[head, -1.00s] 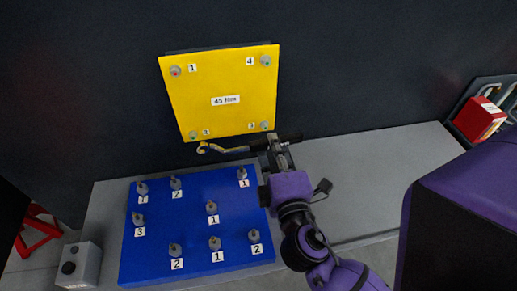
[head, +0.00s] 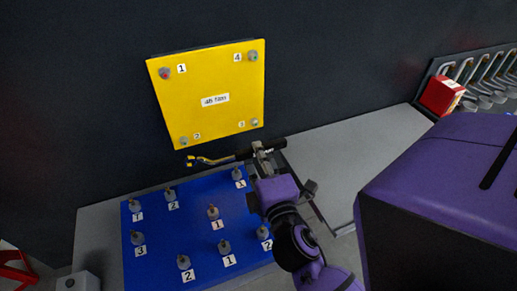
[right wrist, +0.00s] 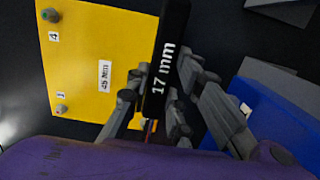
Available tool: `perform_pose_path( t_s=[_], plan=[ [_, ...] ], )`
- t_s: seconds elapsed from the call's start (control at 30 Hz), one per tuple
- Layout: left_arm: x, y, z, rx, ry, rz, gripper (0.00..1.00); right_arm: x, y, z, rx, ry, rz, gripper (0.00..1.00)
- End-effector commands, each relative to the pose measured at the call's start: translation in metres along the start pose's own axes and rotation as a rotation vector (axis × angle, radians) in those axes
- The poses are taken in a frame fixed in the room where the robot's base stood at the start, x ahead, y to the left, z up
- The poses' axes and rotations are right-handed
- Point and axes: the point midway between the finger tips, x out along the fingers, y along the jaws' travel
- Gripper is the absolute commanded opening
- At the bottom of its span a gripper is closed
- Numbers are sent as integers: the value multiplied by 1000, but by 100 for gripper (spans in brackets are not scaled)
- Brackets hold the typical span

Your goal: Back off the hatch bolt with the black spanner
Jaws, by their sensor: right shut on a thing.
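The yellow hatch plate (head: 205,110) hangs on the dark wall, tilted, with a numbered bolt near each corner. The upper-left bolt (head: 165,73) has a red mark and the upper-right bolt (head: 253,56) a green one. Lower bolts sit at left (head: 184,142) and right (head: 254,122). My right gripper (head: 262,153) is shut on the black spanner (head: 278,146), below the plate. The spanner's gold-coloured head (head: 193,161) points left, just below the lower-left bolt and apart from it. The right wrist view shows its black handle (right wrist: 167,60) reading "17 mm". My left gripper is out of view.
A blue board (head: 200,240) with several numbered pegs lies on the grey bench (head: 345,155) below the hatch. A red box (head: 441,96) and a rack of tools (head: 480,75) stand at right. A grey box (head: 78,283) sits at lower left.

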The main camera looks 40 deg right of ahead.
Motion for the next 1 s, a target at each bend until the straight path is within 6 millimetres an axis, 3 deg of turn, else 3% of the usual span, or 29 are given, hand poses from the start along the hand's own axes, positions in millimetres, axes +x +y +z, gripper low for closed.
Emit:
perform_pose_path(
  t_s=[0.27,0.7,1.0],
  plan=[
    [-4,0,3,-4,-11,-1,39,0,2,0,3,0,1,0],
    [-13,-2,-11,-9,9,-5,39,48,3,-6,2,1,4,0],
    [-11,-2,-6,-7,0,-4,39,46,0,-5,2,0,0,0]
  ],
)
